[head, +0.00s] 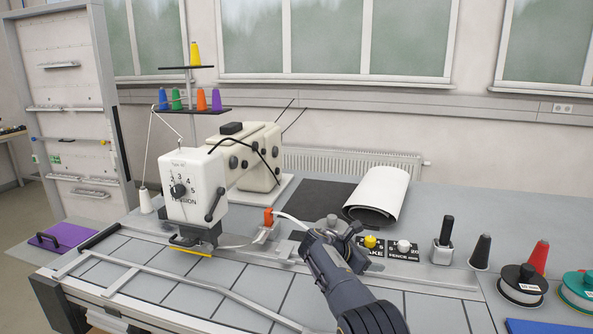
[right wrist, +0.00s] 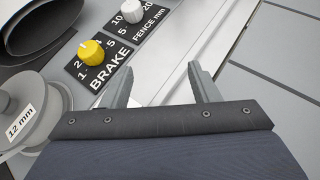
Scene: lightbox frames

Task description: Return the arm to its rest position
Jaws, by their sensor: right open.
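My right arm comes in from the bottom of the head view. Its dark gripper (head: 332,240) is over the worktable (head: 455,312), just left of the yellow brake knob (head: 370,241). In the right wrist view the two grey fingers of the right gripper (right wrist: 162,82) stand wide apart with nothing between them. The yellow brake knob (right wrist: 92,53) and the white fence knob (right wrist: 133,11) lie beyond the fingers, apart from them. My left gripper is not in view.
A white sewing machine (head: 195,188) stands left of the gripper. An orange piece (head: 268,217) with a white strip is close by. A rolled white sheet (head: 380,192), a black-handled lever (head: 446,232), cones (head: 539,255) and spools (head: 523,286) stand right. Front panels are mostly clear.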

